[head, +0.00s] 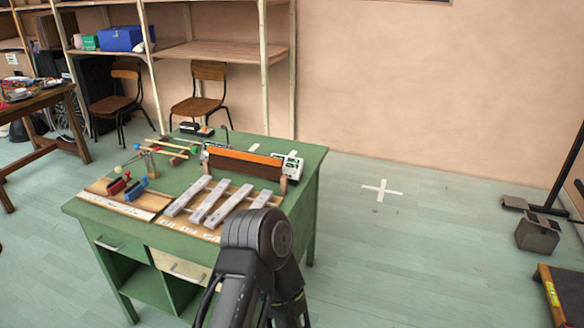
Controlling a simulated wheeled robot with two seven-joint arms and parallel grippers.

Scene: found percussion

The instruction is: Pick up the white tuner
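A small white device with a greenish face (291,166), which looks like the white tuner, is on the green desk (306,158) near its right edge. It sits at the right end of a long brown and orange bar (245,163), close to or touching it; I cannot tell which. One of my dark arms rises from the bottom centre, in front of the desk, with its joint covering part of the desk's front right. Neither of my grippers shows in this view.
Light metal bars (209,202) on a wooden frame fill the desk's front. Red (117,186) and blue (137,189) tools lie at its left, sticks and a black device (196,129) behind. Chairs (200,92) and shelves stand at the back.

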